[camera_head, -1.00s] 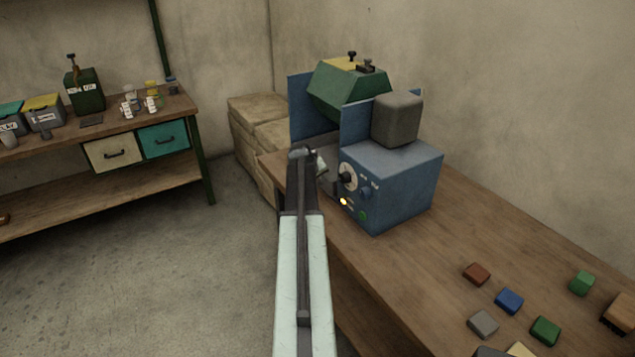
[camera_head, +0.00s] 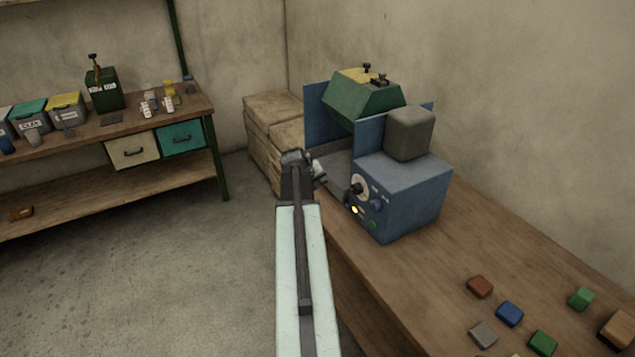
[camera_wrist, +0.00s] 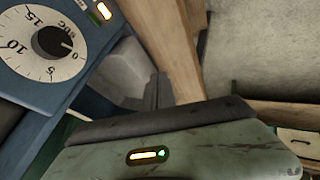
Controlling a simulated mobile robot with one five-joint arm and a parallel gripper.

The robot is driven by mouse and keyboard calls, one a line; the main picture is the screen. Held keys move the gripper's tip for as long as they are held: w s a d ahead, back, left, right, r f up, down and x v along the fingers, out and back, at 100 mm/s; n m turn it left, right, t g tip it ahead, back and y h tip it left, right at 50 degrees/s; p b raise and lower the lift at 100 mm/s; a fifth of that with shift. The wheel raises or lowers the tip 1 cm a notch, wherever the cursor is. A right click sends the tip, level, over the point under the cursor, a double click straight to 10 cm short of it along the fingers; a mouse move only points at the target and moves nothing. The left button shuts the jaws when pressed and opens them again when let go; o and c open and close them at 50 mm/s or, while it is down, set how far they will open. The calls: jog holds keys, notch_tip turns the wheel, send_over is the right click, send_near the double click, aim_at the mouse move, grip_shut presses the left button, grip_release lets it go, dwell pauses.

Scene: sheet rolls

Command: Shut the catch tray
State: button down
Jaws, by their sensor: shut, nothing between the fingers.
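The blue machine (camera_head: 405,195) stands on the wooden bench, with a dial (camera_head: 361,185) on its front. The grey catch tray (camera_head: 334,168) shows low between the machine's blue side plates, partly hidden by my arm. In the wrist view a pale grey block (camera_wrist: 118,72), which looks like part of the tray, lies beside the dial face (camera_wrist: 38,48). My gripper (camera_head: 318,173) is just left of the machine, near the tray's front. Its dark fingers (camera_wrist: 158,92) are together and empty. I cannot tell whether they touch the tray.
A green hopper (camera_head: 362,97) and a grey block (camera_head: 408,132) top the machine. Several coloured blocks (camera_head: 509,313) lie on the near bench (camera_head: 430,290). Boxes (camera_head: 272,120) stand behind. A second bench with drawers (camera_head: 132,150) is at left. The floor between is clear.

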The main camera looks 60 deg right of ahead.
jog(key=w+d, duration=0.1)
jog(key=w, duration=0.1)
jog(key=b, duration=0.9)
send_near(330, 190)
jog(key=f, duration=0.1)
jog(key=w+f, duration=0.2)
jog(key=f, duration=0.1)
jog(key=shift+w+a, duration=0.2)
jog(key=shift+a, duration=0.15)
jog(key=s+d, duration=0.1)
jog(key=s+d+p, duration=0.1)
jog(key=shift+d+r, duration=0.3)
jog(key=shift+d, duration=0.1)
jog(key=shift+s+d, duration=0.15)
jog(key=shift+d, duration=0.1)
